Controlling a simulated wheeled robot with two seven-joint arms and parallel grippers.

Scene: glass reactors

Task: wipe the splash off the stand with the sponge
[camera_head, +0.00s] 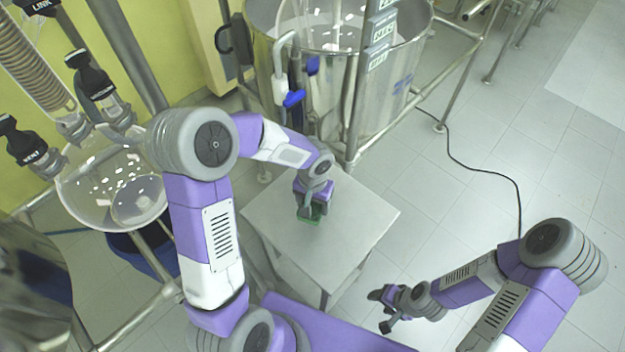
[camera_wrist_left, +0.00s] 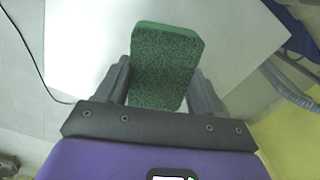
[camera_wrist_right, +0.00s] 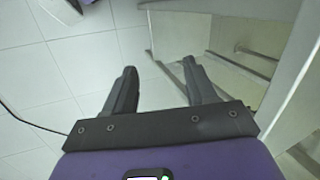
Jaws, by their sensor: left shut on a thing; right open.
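The stand is a small square table with a pale grey top (camera_head: 345,225), in the middle of the head view. My left gripper (camera_head: 311,212) is over the stand top and shut on a green sponge (camera_wrist_left: 165,65). The sponge also shows as a small green patch under the gripper in the head view (camera_head: 316,212). I cannot tell whether the sponge touches the top. The stand top also fills much of the left wrist view (camera_wrist_left: 85,50). No splash can be made out; the gripper and sponge cover part of the top. My right gripper (camera_wrist_right: 160,85) is open and empty, beside the stand and over the floor.
A large steel vessel (camera_head: 400,85) with pipes stands behind the stand. A round glass vessel (camera_head: 110,190) hangs on a frame at the left. A black cable (camera_head: 480,170) lies on the tiled floor, which is clear at the right.

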